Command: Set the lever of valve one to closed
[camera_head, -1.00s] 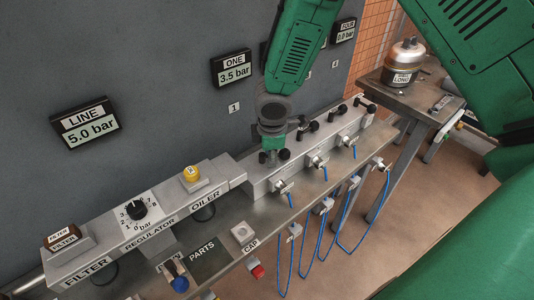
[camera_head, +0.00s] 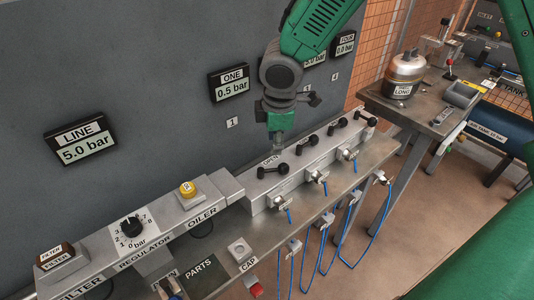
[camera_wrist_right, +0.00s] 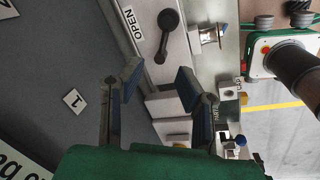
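The lever of valve one (camera_head: 273,170) is a black bar with round ends on top of the grey valve block (camera_head: 318,158). It lies roughly along the block, beside the OPEN label (camera_head: 270,161). In the right wrist view the lever (camera_wrist_right: 166,38) shows whole beside the OPEN label (camera_wrist_right: 132,22). My right gripper (camera_head: 278,150) hangs just above and behind the lever. In the wrist view its two fingers (camera_wrist_right: 157,82) are apart with nothing between them, clear of the lever. My left gripper is not in view.
Several similar black levers stand farther along the block, with blue hoses (camera_head: 327,235) hanging in front. The regulator knob (camera_head: 131,226) and yellow oiler cap (camera_head: 187,189) are to the left. The wall carrying the displays is close behind my right gripper.

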